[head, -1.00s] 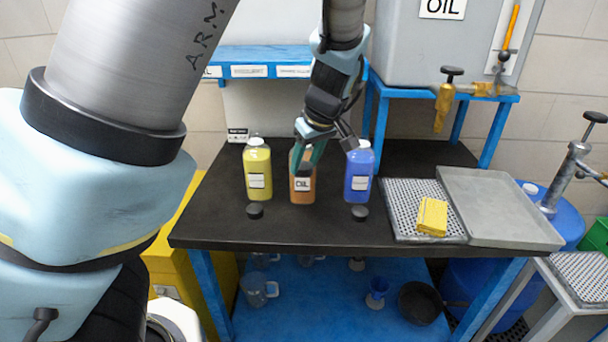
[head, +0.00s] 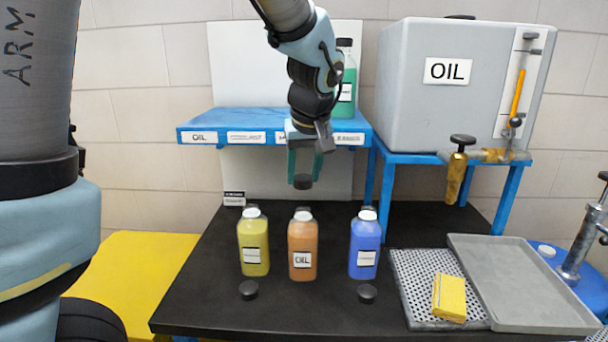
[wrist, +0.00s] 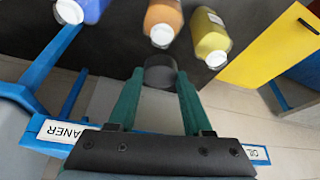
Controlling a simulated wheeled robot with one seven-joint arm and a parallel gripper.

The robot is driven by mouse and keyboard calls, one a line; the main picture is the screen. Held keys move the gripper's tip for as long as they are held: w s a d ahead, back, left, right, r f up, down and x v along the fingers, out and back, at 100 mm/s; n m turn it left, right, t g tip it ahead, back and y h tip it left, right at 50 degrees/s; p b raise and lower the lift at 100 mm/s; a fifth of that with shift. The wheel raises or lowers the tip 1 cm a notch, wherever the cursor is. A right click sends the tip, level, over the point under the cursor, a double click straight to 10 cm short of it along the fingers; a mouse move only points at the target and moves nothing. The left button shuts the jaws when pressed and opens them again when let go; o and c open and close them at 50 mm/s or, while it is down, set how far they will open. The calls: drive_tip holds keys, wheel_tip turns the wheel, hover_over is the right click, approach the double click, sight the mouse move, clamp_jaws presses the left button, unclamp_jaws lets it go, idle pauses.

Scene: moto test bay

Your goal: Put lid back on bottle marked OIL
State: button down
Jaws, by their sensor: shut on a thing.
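The bottle marked OIL (head: 302,245) stands upright on the black table, orange, with a white label and a white top without a black lid. It also shows in the wrist view (wrist: 164,18). My gripper (head: 302,176) is shut on a black lid (head: 303,183). The lid sits between the green fingertips, raised above and apart from the OIL bottle, and seems farther back. In the wrist view my gripper (wrist: 160,78) has the dark lid (wrist: 160,64) at its tips.
A yellow bottle (head: 253,243) and a blue bottle (head: 364,245) flank the OIL bottle. Black lids lie before the yellow (head: 248,290) and blue (head: 367,293) bottles. A blue shelf (head: 190,135) is close behind my gripper. A yellow sponge (head: 449,298) and grey tray (head: 490,290) lie right.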

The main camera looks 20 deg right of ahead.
sight(304, 189)
drive_tip(key=shift+f+b, duration=1.85)
drive_tip(key=shift+f, duration=0.9)
drive_tip(key=shift+f, duration=0.1)
unclamp_jaws()
idle(0.7)
drive_tip(key=shift+r+p, duration=2.5)
drive_tip(key=shift+r, duration=1.05)
drive_tip(key=shift+c, duration=0.4)
